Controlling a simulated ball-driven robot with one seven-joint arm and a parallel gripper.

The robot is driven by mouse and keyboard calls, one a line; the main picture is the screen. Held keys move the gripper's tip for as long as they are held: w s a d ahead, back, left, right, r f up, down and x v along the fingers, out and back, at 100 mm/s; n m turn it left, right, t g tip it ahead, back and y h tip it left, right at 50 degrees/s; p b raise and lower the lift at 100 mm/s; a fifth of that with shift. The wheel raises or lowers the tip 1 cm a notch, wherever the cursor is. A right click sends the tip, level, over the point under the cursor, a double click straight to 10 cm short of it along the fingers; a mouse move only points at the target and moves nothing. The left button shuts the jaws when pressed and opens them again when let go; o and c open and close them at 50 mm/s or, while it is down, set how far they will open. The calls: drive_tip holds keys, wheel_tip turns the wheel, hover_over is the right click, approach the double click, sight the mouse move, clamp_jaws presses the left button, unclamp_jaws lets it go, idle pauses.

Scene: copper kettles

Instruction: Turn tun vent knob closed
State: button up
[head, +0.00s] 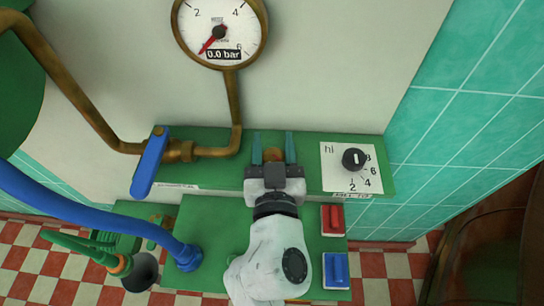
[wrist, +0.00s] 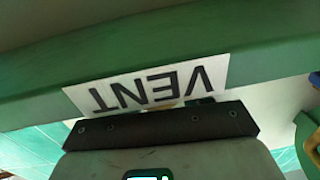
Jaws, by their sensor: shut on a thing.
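The vent knob (head: 273,155) is a small brass-coloured piece on the green panel, seen between my fingers in the head view. My gripper (head: 273,147) reaches up to it with one teal finger on each side, shut on it. The gripper body hides most of the knob, so its turn angle cannot be told. In the wrist view, a white VENT label (wrist: 150,88) shows upside down on the green panel edge, just beyond the dark gripper body. The fingertips and the knob do not show clearly there.
A blue lever (head: 149,162) on a brass pipe is left of my gripper. A gauge (head: 221,32) above reads 0.0 bar. A black dial knob (head: 354,159) is close on the right. A red switch (head: 332,219) and blue switch (head: 335,270) sit below right, near my arm.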

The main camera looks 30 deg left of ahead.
drive_tip(key=shift+d+f+m+t+h+b, duration=0.15)
drive_tip(key=shift+m+t+h+b, duration=0.25)
drive_tip(key=shift+m+h+b, duration=0.6)
drive_tip(key=shift+a+f+m+t+h+b, duration=0.15)
drive_tip(key=shift+t+h+b, duration=0.4)
drive_tip(key=shift+b, duration=0.9)
drive_tip(key=m+h+b, duration=0.2)
drive_tip(key=h+b, duration=0.1)
drive_tip(key=shift+w+d+t, duration=0.1)
drive_tip(key=shift+d+t, duration=0.1)
drive_tip(key=shift+t, duration=0.05)
drive_tip(key=m+h+b, duration=0.1)
drive_tip(key=m+h, duration=0.1)
drive_tip(key=h, duration=0.1)
drive_tip(key=m+h+b, duration=0.1)
drive_tip(key=h+b, duration=0.1)
drive_tip(key=h, duration=0.1)
drive_tip(key=d+m+h+b, duration=0.1)
drive_tip(key=m+h+b, duration=0.1)
drive_tip(key=h, duration=0.1)
drive_tip(key=shift+r+m+g, duration=0.25)
drive_tip(key=shift+m+g, duration=0.1)
drive_tip(key=shift+g, duration=0.05)
drive_tip(key=o, duration=1)
drive_tip(key=shift+c, duration=0.2)
drive_tip(key=v, duration=1)
drive_tip(key=shift+s+a, duration=0.15)
drive_tip(key=shift+s, duration=0.25)
